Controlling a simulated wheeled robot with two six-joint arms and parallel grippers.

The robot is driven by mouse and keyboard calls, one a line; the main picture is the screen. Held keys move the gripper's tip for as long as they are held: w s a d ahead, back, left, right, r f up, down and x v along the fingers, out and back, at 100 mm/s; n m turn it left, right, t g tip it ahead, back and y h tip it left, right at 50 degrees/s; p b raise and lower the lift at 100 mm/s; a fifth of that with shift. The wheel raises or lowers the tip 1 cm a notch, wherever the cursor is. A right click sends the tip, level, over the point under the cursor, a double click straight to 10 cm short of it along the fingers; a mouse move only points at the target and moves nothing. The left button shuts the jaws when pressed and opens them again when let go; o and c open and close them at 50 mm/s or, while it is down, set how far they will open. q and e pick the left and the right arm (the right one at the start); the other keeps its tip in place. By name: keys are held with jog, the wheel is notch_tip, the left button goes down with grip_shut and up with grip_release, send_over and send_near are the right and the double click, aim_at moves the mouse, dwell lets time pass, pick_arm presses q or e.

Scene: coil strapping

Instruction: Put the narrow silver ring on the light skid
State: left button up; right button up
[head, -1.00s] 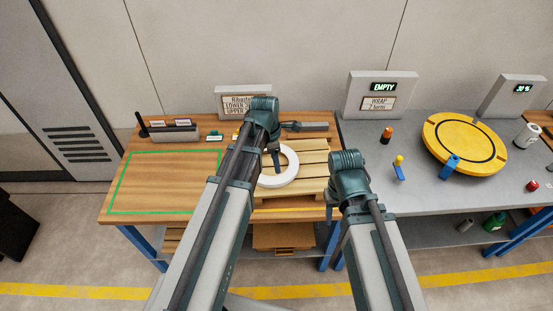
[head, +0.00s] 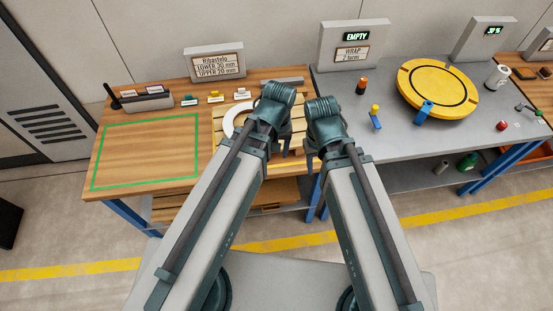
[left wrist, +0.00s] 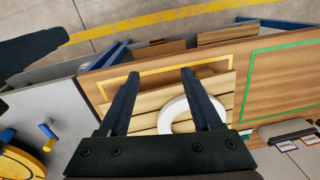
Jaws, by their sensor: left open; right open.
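A pale, whitish ring (head: 228,120) lies flat on the light slatted wooden skid (head: 299,127) on the wooden bench. My left arm hides the ring's right part in the head view. The ring (left wrist: 165,117) also shows in the left wrist view, partly behind the right finger, with skid slats (left wrist: 150,101) beside it. My left gripper (head: 279,148) is open and empty, over the skid's right part, apart from the ring. Its spread fingers show in the left wrist view (left wrist: 160,73). My right gripper (head: 311,160) is close beside it at the skid's right edge, its fingers mostly hidden.
A green-outlined area (head: 145,150) on the bench's left is clear. A sign (head: 214,63) and small coloured items stand behind. The grey bench to the right holds a yellow turntable (head: 437,88), a blue-and-yellow piece (head: 375,118) and an orange-topped bottle (head: 362,86).

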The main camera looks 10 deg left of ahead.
pick_arm(q)
jog(key=s+m, duration=0.1)
jog(key=m, duration=0.2)
jog(key=s+d+m, duration=0.1)
jog(key=s+m, duration=0.1)
jog(key=shift+s+d+m, duration=0.15)
jog(key=shift+s+m, duration=0.05)
jog(key=shift+m, duration=0.2)
dwell(1.1)
